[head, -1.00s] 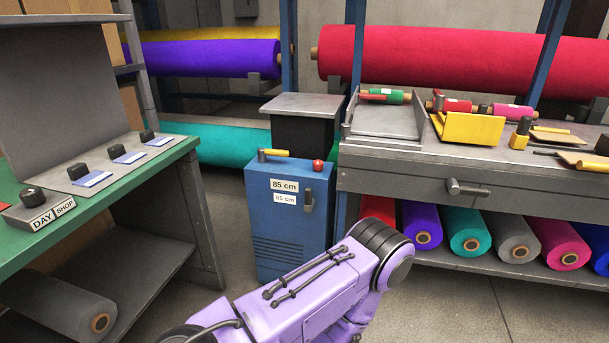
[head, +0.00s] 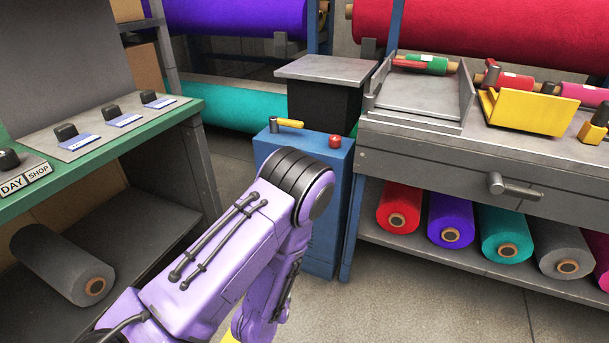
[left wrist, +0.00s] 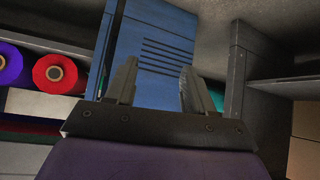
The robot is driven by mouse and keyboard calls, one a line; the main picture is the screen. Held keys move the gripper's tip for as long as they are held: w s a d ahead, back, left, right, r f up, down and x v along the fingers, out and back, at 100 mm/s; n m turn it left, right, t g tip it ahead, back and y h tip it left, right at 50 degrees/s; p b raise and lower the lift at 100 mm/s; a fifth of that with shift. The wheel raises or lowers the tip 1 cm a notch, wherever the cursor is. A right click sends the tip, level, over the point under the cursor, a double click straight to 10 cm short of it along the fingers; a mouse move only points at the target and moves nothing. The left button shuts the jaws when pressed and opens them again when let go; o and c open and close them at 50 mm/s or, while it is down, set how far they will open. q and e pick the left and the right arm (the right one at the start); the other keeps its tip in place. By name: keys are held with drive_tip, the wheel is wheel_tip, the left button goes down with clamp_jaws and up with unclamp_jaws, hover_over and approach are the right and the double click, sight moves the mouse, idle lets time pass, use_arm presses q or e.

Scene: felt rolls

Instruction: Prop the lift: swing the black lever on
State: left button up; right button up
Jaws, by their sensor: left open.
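The lift is a blue cabinet (head: 320,235) with a grey platform (head: 327,69) on a black column (head: 325,103). A yellow-handled lever (head: 289,123) and a red knob (head: 335,141) sit on its top. My left arm crosses in front of the cabinet and hides most of its front, including the labels and the black lever there. The left wrist view shows the cabinet's slotted blue face (left wrist: 165,40) beyond my left gripper (left wrist: 158,85). That gripper is open, with nothing visible between its fingers. My right gripper is not in view.
A green-topped bench (head: 180,112) stands on the left, with a grey roll (head: 60,262) on its lower shelf. A grey workbench (head: 450,170) stands close on the right, with coloured rolls beneath it. Bare floor (head: 400,295) lies in front.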

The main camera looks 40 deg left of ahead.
use_arm(q)
drive_tip(key=w+a+r+t+b, duration=0.25)
drive_tip(key=w+r+t, duration=0.2)
drive_tip(key=w, duration=0.55)
drive_tip(key=w+a+r+m+t+b, duration=0.1)
drive_tip(key=w+a+r+m+t, duration=0.15)
drive_tip(key=w+r, duration=0.4)
drive_tip(key=w+a+r+m+t+b, duration=0.1)
drive_tip(key=w+r+t, duration=0.25)
drive_tip(key=r, duration=0.65)
drive_tip(key=shift+n+g, duration=0.35)
drive_tip(key=shift+g, duration=0.2)
drive_tip(key=x, duration=0.3)
drive_tip(key=b+x, duration=0.1)
drive_tip(key=x, duration=0.3)
drive_tip(key=b+x, duration=0.1)
drive_tip(key=x, duration=0.2)
drive_tip(key=shift+w+d, duration=0.2)
drive_tip(key=shift+w, duration=0.25)
drive_tip(key=shift+r, duration=0.1)
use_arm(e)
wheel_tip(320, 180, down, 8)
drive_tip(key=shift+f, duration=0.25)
use_arm(q)
drive_tip(key=shift+c, duration=0.3)
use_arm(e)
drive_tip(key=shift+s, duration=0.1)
use_arm(q)
clamp_jaws()
